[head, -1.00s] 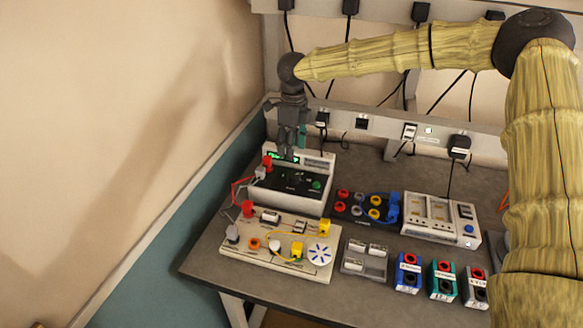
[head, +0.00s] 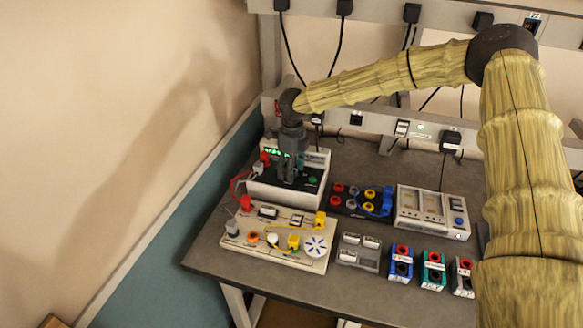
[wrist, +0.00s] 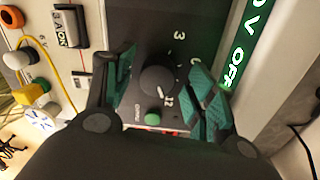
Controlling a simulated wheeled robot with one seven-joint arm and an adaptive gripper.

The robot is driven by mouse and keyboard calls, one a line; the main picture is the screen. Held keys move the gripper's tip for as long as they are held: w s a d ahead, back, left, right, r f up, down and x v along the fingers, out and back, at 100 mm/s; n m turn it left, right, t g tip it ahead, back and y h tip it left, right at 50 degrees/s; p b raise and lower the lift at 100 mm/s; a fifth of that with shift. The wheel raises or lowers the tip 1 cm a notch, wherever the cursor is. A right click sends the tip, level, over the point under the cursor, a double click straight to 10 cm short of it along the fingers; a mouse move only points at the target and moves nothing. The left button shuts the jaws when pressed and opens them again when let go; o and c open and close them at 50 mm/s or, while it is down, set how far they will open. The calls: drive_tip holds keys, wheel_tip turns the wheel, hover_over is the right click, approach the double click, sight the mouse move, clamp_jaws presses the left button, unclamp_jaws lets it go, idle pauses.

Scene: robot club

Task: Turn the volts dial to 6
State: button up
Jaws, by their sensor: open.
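The volts dial (wrist: 157,74) is a round black knob on the power supply's dark panel, marked 3 and 12 around it, with another mark partly hidden by a finger. A small white line on the knob lies on its side near 12. My gripper (wrist: 165,88) is open, its teal-padded fingers on either side of the dial; I cannot tell whether they touch it. In the head view my gripper (head: 287,180) points down onto the supply (head: 290,199) and hides the dial. The green display (wrist: 243,55) reads V OFF, partly cut off.
A green button (wrist: 153,119) sits beside the dial. A circuit board with yellow wires (head: 270,262) stands in front of the supply. A dark socket panel (head: 345,213) and a white meter-like unit (head: 432,225) stand to the right. A wall is close on the left.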

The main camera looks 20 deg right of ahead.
drive_tip(key=shift+s+r, duration=0.1)
drive_tip(key=c, duration=1)
drive_tip(key=shift+c, duration=0.2)
drive_tip(key=shift+n, duration=0.3)
drive_tip(key=n+p, duration=0.1)
drive_tip(key=n, duration=0.1)
drive_tip(key=shift+r+n+p, duration=0.1)
drive_tip(key=shift+n+p, duration=0.25)
drive_tip(key=shift+n, duration=0.05)
drive_tip(key=n+p, duration=0.1)
drive_tip(key=n, duration=0.4)
drive_tip(key=shift+p, duration=0.35)
drive_tip(key=n+p, duration=0.1)
drive_tip(key=n, duration=0.4)
drive_tip(key=shift+a+n+h, duration=0.1)
drive_tip(key=shift+n+h, duration=0.2)
drive_tip(key=shift+n, duration=0.1)
drive_tip(key=shift+f+n+p, duration=0.2)
drive_tip(key=shift+n+p, duration=0.3)
drive_tip(key=shift+n, duration=1.3)
